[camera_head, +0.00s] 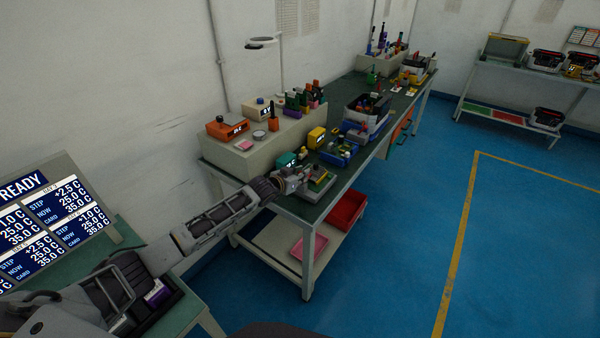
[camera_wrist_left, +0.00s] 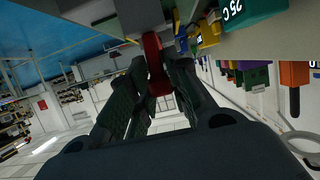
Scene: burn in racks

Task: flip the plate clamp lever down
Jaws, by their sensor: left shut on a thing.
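My left gripper (camera_head: 300,178) is over the near corner of the long green-topped bench, at a grey plate fixture (camera_head: 317,194). In the left wrist view the gripper's dark fingers (camera_wrist_left: 156,84) are shut on a red lever (camera_wrist_left: 154,55). The lever joins a grey block (camera_wrist_left: 138,16) at the top of that view. The lever is too small and too covered by the gripper to make out in the head view. My right gripper is not in view.
A blue bin (camera_head: 338,153) with small parts stands behind the fixture. A teal block (camera_head: 287,160) and a yellow block (camera_head: 316,138) are close to the gripper. A red tray (camera_head: 346,211) is on the lower shelf. The blue floor at right is clear.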

